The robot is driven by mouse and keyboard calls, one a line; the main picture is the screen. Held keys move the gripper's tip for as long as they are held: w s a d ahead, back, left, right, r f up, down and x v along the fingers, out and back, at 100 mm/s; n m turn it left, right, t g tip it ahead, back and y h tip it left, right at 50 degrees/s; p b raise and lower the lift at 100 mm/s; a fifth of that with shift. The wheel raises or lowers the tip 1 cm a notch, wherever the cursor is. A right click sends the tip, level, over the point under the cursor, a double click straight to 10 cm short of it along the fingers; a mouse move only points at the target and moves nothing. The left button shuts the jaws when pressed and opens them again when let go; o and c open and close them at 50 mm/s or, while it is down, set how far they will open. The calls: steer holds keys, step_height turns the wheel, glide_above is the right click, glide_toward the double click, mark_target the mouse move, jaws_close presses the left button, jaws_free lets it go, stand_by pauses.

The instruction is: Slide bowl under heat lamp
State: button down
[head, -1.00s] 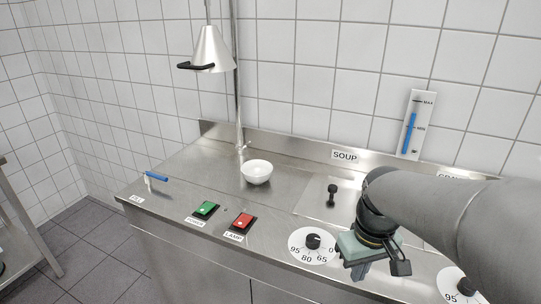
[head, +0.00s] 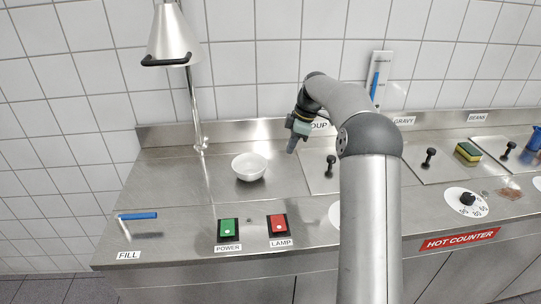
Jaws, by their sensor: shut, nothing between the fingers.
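A white bowl (head: 249,167) stands upright on the steel counter, left of my gripper. The heat lamp (head: 172,38) is a pale cone-shaped shade with a black handle, hanging from a pole at the back left. The bowl is to the right of the lamp and nearer the front. My gripper (head: 291,150) is shut and empty, pointing down above the counter to the right of the bowl and apart from it. My arm hides part of the counter and a dial.
The green power switch (head: 229,229) and red lamp switch (head: 279,225) are at the counter's front. A blue fill lever (head: 138,216) is at the left. Lidded wells with black knobs (head: 429,156) and a sponge (head: 467,151) are at the right. Counter left of the bowl is clear.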

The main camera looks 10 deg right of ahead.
steer(key=p+x, duration=0.1)
steer(key=x, duration=0.7)
steer(key=shift+s+f, duration=0.1)
steer(key=shift+f, duration=0.1)
steer(key=a, duration=0.1)
steer(key=a+p, duration=0.1)
steer(key=w+a, duration=0.1)
steer(key=a, duration=0.1)
steer(key=shift+w+f+p, duration=0.1)
steer(key=shift+f+p, duration=0.2)
steer(key=shift+p, duration=0.05)
steer(key=shift+w+a+f, duration=0.1)
steer(key=shift+a, duration=0.05)
